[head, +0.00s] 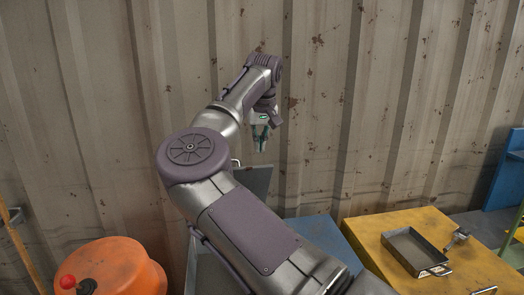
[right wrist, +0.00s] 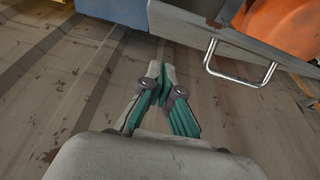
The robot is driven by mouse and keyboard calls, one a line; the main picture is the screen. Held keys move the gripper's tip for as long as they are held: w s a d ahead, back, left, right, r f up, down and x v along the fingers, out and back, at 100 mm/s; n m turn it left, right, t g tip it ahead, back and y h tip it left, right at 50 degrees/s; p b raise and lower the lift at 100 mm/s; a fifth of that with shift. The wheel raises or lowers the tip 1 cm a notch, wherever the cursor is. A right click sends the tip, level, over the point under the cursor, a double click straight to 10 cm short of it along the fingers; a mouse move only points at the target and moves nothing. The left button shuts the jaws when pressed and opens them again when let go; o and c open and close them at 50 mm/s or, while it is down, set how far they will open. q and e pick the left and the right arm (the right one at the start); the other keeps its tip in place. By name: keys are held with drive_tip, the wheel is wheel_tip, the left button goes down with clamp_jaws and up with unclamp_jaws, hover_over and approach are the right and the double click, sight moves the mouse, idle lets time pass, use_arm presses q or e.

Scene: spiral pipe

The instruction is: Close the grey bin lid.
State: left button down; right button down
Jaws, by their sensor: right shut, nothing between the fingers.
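The grey bin lid (head: 258,180) stands raised near the corrugated wall in the head view, partly hidden behind my right arm. Its metal handle (right wrist: 240,72) shows in the right wrist view, on the edge of the grey panel (right wrist: 215,32). Part of the grey bin (head: 206,275) shows below, mostly covered by my arm. My right gripper (head: 261,146) is shut and empty, pointing down above the lid. In the right wrist view its fingertips (right wrist: 165,75) are left of the handle, apart from it. My left gripper is not in view.
An orange drum (head: 125,265) with a red knob (head: 68,282) stands left of the bin. A blue box (head: 318,238) and a yellow table (head: 385,238) with a grey tray (head: 416,250) are to the right. The rusty corrugated wall (head: 400,100) closes off the back.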

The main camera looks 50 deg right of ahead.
drive_tip(key=shift+s+a+f+p, duration=0.25)
drive_tip(key=shift+s+a+f, duration=0.25)
drive_tip(key=shift+s, duration=0.2)
drive_tip(key=shift+s+a+f+p, duration=0.2)
drive_tip(key=shift+s+a+f, duration=0.2)
drive_tip(key=shift+s+a, duration=0.25)
drive_tip(key=shift+d+f, duration=0.1)
drive_tip(key=shift+d, duration=0.05)
